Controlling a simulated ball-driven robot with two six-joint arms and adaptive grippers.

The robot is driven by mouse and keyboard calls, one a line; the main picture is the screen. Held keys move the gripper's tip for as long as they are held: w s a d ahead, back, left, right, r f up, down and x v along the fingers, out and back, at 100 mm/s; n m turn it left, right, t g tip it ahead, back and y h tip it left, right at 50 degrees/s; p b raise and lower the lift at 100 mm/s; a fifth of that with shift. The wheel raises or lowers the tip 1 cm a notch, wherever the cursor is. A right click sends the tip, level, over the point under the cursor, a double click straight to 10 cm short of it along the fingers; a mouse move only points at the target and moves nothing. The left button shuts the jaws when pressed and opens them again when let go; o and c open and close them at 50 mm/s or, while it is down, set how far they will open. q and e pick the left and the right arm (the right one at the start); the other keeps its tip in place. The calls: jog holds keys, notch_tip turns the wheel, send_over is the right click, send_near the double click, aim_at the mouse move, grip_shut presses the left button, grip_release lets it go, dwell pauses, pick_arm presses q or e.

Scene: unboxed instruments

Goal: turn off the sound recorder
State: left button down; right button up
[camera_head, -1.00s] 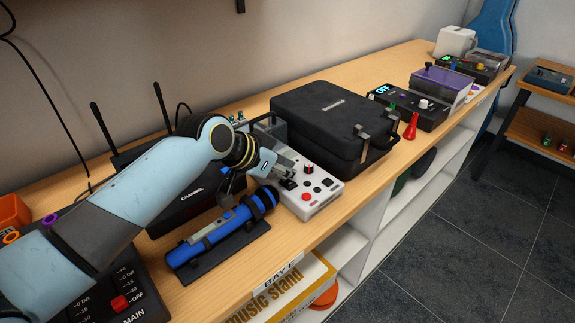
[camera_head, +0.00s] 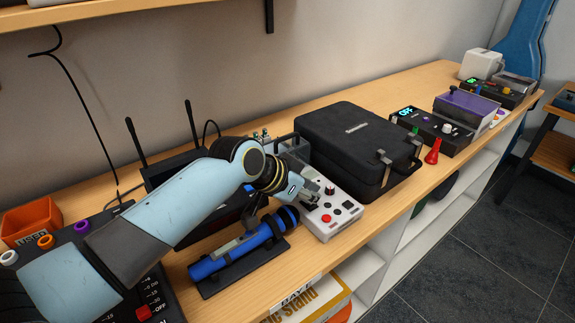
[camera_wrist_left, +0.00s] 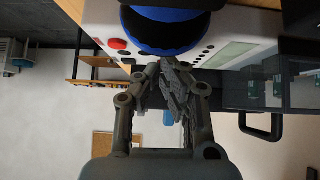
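A white device with a red button, a black knob and dark buttons, which looks like the sound recorder (camera_head: 335,221), lies on the bench in front of the black case. It also shows upside down in the left wrist view (camera_wrist_left: 103,22), with its red button and a pale greenish display. My left gripper (camera_head: 308,198) is over the left part of this device, close to its top face. In the left wrist view its fingers (camera_wrist_left: 168,82) come together with nothing visible between them. I cannot tell whether they touch the device. The right gripper is not in view.
A blue microphone (camera_head: 240,250) lies in a dark cradle just left of the recorder. A black wireless receiver with antennas is behind my arm. The bench's front edge is close.

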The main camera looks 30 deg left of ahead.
pick_arm(q)
jog(key=r+p, duration=0.1)
jog(key=r, duration=0.1)
jog(key=a+r, duration=0.1)
jog(key=r, duration=0.1)
jog(key=shift+r+p, duration=0.15)
jog(key=shift+p, duration=0.2)
jog(key=a+b+v, duration=0.1)
jog(key=v, duration=0.8)
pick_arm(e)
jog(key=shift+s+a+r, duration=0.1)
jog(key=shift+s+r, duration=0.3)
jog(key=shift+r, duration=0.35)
pick_arm(q)
jog(key=shift+d+f, duration=0.1)
jog(key=shift+f, duration=0.1)
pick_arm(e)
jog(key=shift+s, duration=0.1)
